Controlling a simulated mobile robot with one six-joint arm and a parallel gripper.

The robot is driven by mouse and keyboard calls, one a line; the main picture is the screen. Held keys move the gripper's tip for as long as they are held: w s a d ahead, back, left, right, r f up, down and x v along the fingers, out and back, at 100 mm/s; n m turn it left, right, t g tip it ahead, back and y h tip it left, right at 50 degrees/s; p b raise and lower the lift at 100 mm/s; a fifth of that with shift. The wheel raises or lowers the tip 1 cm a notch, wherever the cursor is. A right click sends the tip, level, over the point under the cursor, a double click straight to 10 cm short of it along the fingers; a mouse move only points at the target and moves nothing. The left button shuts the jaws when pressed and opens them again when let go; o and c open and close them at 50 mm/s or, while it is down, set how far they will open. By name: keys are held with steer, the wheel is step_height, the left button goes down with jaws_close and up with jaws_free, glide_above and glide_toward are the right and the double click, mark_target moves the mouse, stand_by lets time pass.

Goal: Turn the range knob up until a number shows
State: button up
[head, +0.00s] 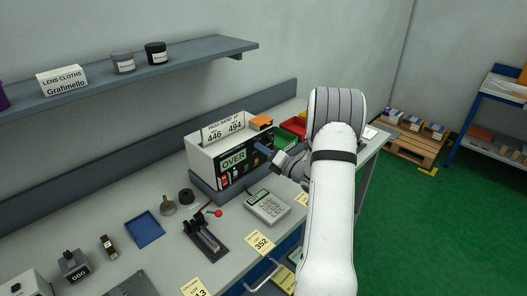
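The tester (207,163) is a pale box with a black front, standing on a grey base on the bench. Its green display (233,160) reads OVER. Small red and white controls show below the display. My gripper (268,151) reaches in from the right to the right part of the black front. A blue-grey part shows at its tip, against the panel; I cannot tell whether it is a finger or the knob. The range knob is not clearly visible there. Whether the fingers are open or shut is too small to tell.
A card reading 446 and 494 (222,129) stands on the tester, beside an orange block (261,122). A calculator-like keypad (267,206) and a red-knobbed lever device (206,236) sit in front. Red (295,126) and green bins are behind my arm. A shelf (190,62) runs above.

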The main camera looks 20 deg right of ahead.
steer(key=o, duration=0.4)
steer(key=shift+s, duration=0.1)
steer(key=b+v, duration=0.2)
steer(key=v, duration=0.5)
steer(key=shift+s+d, duration=0.1)
steer(key=shift+s, duration=0.2)
